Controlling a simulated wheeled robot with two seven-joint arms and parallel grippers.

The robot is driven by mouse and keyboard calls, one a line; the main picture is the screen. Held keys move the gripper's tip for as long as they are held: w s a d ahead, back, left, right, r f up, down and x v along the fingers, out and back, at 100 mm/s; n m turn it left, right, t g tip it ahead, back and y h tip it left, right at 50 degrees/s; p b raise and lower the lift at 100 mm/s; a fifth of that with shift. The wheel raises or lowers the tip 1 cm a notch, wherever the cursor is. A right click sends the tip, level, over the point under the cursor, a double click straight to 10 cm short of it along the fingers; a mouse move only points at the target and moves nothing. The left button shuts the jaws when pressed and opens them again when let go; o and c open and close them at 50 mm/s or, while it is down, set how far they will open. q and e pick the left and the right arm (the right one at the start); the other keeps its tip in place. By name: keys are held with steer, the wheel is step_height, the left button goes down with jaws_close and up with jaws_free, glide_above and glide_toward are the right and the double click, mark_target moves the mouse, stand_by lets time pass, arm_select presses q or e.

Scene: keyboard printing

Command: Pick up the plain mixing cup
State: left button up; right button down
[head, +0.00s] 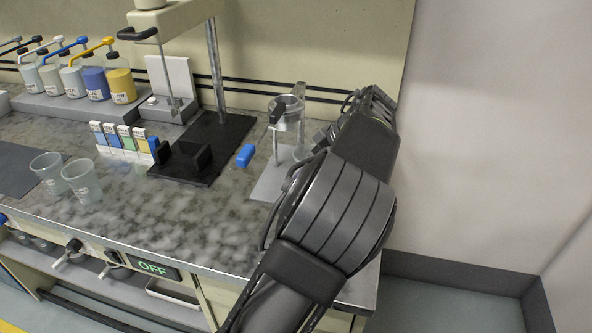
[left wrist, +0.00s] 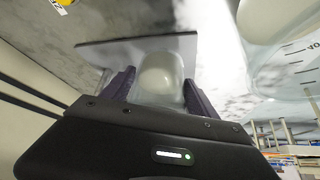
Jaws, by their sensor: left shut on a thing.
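In the left wrist view my left gripper (left wrist: 158,82) is shut on a pale, see-through cup-like thing (left wrist: 160,75), with a dark finger on each side. Its lower part is hidden by the gripper body. A large translucent vessel with printed graduation marks (left wrist: 285,65) is close by on the right of that view. In the head view two clear cups (head: 47,172) (head: 83,184) stand side by side on the counter at left. A clear round vessel (head: 289,118) is at the small stand, beside my dark arm. No gripper fingers can be made out clearly there.
A row of pump bottles (head: 94,84) stands at the back left. A black-based stand (head: 219,135), small coloured packs (head: 125,139) and a blue block (head: 246,155) occupy the middle. My arm covers the counter's right end. The front middle of the counter (head: 185,225) is clear.

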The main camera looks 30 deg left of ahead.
arm_select(q)
steer(key=d+r, duration=0.4)
steer(key=d, duration=0.3)
steer(key=shift+s+d, duration=0.2)
steer(key=shift+d, duration=0.05)
stand_by(0.4)
